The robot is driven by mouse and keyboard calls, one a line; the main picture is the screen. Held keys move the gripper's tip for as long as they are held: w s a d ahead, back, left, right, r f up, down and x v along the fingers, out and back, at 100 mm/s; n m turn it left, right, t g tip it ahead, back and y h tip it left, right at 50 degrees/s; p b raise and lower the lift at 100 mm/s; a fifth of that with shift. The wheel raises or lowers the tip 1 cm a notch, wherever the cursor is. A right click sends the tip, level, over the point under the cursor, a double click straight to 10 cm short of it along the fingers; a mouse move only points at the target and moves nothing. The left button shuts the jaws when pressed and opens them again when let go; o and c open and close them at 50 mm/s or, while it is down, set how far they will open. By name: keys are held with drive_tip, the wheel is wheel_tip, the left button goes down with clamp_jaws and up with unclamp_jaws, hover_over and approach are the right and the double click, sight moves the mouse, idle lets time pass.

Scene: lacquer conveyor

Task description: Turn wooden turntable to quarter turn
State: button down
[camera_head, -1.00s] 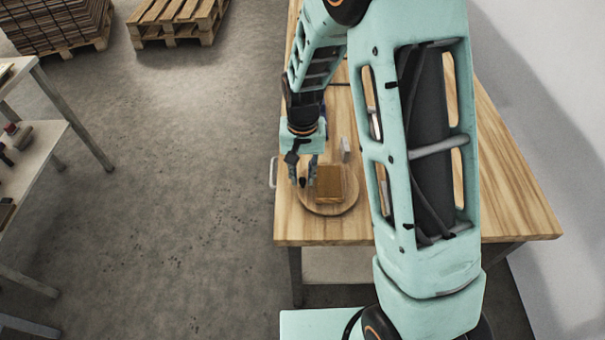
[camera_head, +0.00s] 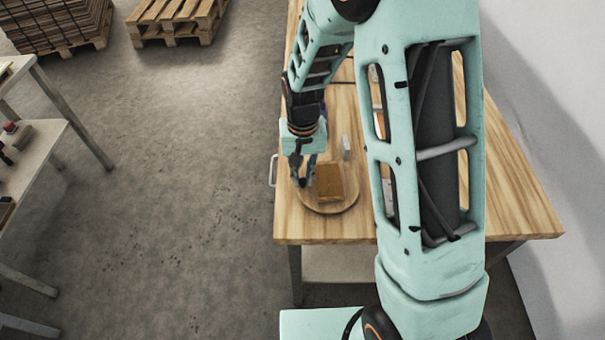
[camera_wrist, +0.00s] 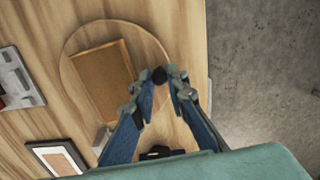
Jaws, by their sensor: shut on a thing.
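The round wooden turntable (camera_head: 318,206) lies flat near the left front corner of the wooden table. It also shows in the wrist view (camera_wrist: 151,52). A brown rectangular block or panel (camera_head: 338,183) sits on it, and its flat face shows in the wrist view (camera_wrist: 100,75). A small dark knob (camera_wrist: 159,75) stands near the turntable's rim, between my fingertips in the wrist view. My gripper (camera_head: 304,181) reaches down over the left side of the turntable. Its blue fingers (camera_wrist: 159,84) are shut on the knob. In the head view my fingers mostly hide the knob.
The wooden table (camera_head: 515,210) has a silver handle (camera_head: 273,171) at its left edge. A small pale upright piece (camera_head: 346,147) stands behind the turntable. A framed item (camera_wrist: 58,159) and a grey tray (camera_wrist: 14,80) lie nearby. Open floor is to the left.

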sight(329, 207)
drive_tip(key=shift+s+d+n+b, duration=0.15)
drive_tip(key=shift+s+n+b, duration=0.35)
drive_tip(key=shift+n, duration=0.6)
drive_tip(key=shift+s+d+n+b, duration=0.15)
drive_tip(key=shift+s+n, duration=0.5)
drive_tip(key=shift+n, duration=0.45)
drive_tip(key=shift+s+d+n, duration=0.35)
drive_tip(key=shift+s+n, duration=0.1)
drive_tip(key=shift+n, duration=0.5)
drive_tip(key=shift+s+d+n, duration=0.3)
drive_tip(key=shift+s+n, duration=0.15)
drive_tip(key=shift+n, duration=0.5)
drive_tip(key=shift+s+d+r+n+p, duration=0.1)
drive_tip(key=shift+s+d+n+p, duration=0.25)
drive_tip(key=shift+n, duration=0.45)
drive_tip(key=shift+s+d+f+n+p, duration=0.15)
drive_tip(key=shift+d+n, duration=0.25)
drive_tip(key=shift+n, duration=0.4)
drive_tip(key=shift+s+d+r+n+p, duration=0.15)
drive_tip(key=shift+s+d+n+p, duration=0.2)
drive_tip(key=shift+n, duration=0.45)
drive_tip(key=shift+s+d+n+p, duration=0.15)
drive_tip(key=shift+d+n+p, duration=0.75)
drive_tip(key=shift+n, duration=0.7)
drive_tip(key=shift+d+n, duration=0.3)
drive_tip(key=c, duration=2.2)
unclamp_jaws()
